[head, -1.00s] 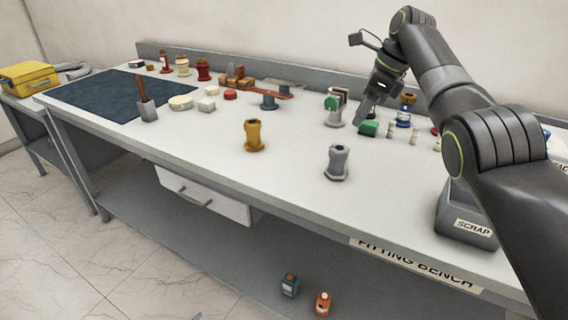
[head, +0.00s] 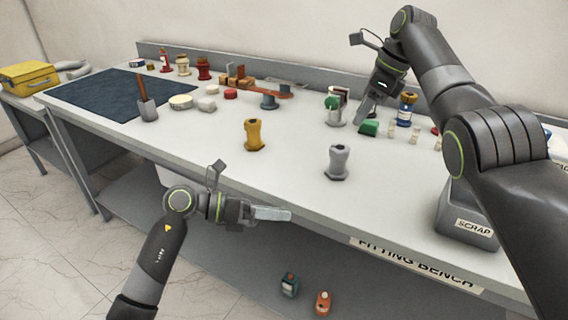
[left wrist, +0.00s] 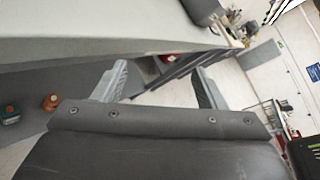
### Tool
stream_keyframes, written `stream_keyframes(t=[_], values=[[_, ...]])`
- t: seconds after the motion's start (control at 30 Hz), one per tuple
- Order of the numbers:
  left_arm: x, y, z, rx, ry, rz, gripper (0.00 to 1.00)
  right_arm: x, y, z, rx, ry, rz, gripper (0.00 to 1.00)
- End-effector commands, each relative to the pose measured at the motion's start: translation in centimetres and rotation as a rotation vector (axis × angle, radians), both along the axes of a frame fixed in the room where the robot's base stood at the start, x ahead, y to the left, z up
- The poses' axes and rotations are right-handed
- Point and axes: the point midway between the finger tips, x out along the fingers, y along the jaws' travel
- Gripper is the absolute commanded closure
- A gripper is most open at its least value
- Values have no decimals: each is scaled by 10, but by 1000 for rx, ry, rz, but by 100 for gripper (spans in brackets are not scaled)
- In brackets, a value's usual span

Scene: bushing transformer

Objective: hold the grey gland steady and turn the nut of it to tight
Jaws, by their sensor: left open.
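The grey gland (head: 337,162) stands upright on the bench top near its front edge, right of the yellow gland (head: 254,134). A nut on it cannot be told apart for sure; a wider flange shows at its foot. My left gripper (head: 288,214) is in front of the bench edge, to the left of and nearer than the grey gland. In the left wrist view its two fingers (left wrist: 160,84) are apart with nothing between them. My right gripper (head: 362,112) points down over the back of the bench, behind the grey gland; its fingers are seen side-on.
The bench top (head: 200,140) is clear around both glands. A scrap bin (head: 466,222) stands at the right front. A green block (head: 369,128) and small fittings lie under my right arm.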

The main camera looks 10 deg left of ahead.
Motion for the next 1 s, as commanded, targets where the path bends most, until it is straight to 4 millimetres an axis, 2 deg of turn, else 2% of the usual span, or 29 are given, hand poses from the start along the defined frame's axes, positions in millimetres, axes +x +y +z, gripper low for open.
stream_keyframes(t=[0.03, 0.13, 0.3, 0.5, 0.73, 1.0], values=[[-1, -1, 12, 95, -75, -26, 35, 0, 0, 0, 0, 0, 0, 64], [10, -3, 25, 238, -193, -13, 35, 0, 0, 0, 0, 0, 0, 64], [47, -8, 50, 359, -364, 93, 35, 0, 0, 0, 0, 0, 0, 64], [72, -9, 71, 442, -485, 174, 35, 0, 0, 0, 0, 0, 0, 64], [84, -16, 73, 464, -515, 199, 35, 0, 0, 0, 0, 0, 0, 64], [113, -49, 55, 461, -511, 195, 35, 0, 0, 0, 0, 0, 0, 64]])
